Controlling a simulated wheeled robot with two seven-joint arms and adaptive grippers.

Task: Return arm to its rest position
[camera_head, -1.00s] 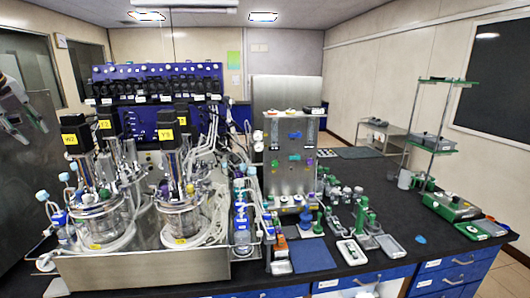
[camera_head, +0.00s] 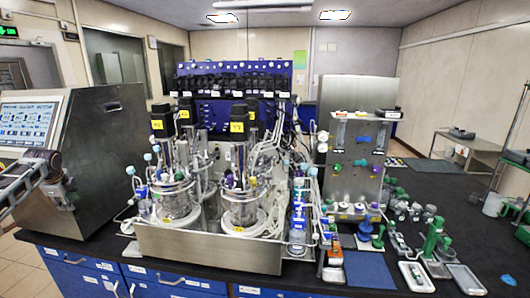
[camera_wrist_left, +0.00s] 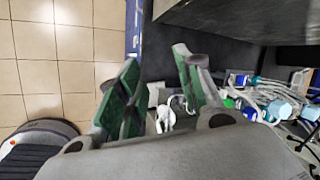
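My left gripper (camera_head: 62,192) is at the far left of the head view, in front of the grey console with the screen. Its arm comes in from the left edge. In the left wrist view the same gripper (camera_wrist_left: 158,68) has its two green-padded fingers spread apart, with nothing held between them. A white object and tubing show beyond the fingers there. The gripper looks apart from the bioreactor vessels (camera_head: 242,208), which stand in a steel tray (camera_head: 210,250) to its right. My right gripper does not show in any view.
The grey console (camera_head: 105,150) with a lit screen (camera_head: 27,124) stands close behind my left gripper. A steel unit (camera_head: 357,145) with knobs stands right of the vessels. Small green and white labware crowds the black bench at right. Tiled floor (camera_wrist_left: 60,60) shows in the wrist view.

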